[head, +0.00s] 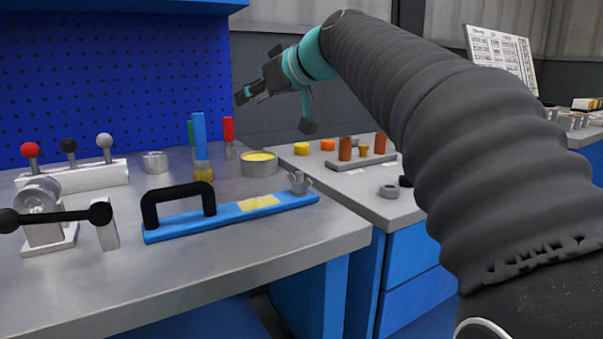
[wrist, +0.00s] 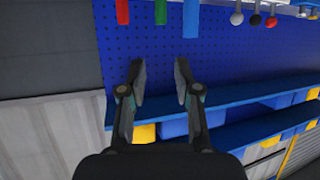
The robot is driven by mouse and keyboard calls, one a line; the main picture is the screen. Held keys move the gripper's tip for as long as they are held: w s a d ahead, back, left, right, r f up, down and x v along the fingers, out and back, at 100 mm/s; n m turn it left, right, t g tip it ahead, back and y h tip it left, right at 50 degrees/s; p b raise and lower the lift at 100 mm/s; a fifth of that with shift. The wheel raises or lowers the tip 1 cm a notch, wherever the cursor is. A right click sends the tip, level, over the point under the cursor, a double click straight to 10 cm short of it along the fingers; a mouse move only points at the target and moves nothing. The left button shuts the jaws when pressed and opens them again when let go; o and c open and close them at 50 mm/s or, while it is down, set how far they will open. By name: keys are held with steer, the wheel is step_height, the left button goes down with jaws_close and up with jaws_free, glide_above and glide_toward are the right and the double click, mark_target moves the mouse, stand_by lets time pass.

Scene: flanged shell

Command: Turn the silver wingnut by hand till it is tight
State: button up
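The silver wingnut (head: 299,182) sits upright at the right end of a blue bar (head: 225,217) on the metal bench. The bar has a black handle at its left end and a yellow patch near the wingnut. My gripper (head: 270,108) is in the air above and behind the bench's right part, well apart from the wingnut. In the wrist view my gripper (wrist: 160,80) has its two fingers apart with nothing between them. The wingnut does not show in the wrist view.
Red, green and blue upright pieces (head: 200,135) and a round tin (head: 259,164) stand behind the bar. Ball-topped levers (head: 70,170) and a black-handled crank (head: 45,215) are at the left. A second bench (head: 350,190) with small parts is at the right.

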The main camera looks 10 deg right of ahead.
steer(key=d+r+h, duration=0.1)
steer(key=d+r, duration=0.1)
steer(key=d, duration=0.1)
steer(key=g+h+p, duration=0.1)
steer(key=g+h, duration=0.3)
steer(key=g, duration=0.4)
glide_toward(310, 180)
steer(key=shift+t, duration=0.3)
steer(key=b+x, duration=0.4)
steer(key=x, duration=0.5)
steer(key=shift+s, duration=0.2)
jaws_close()
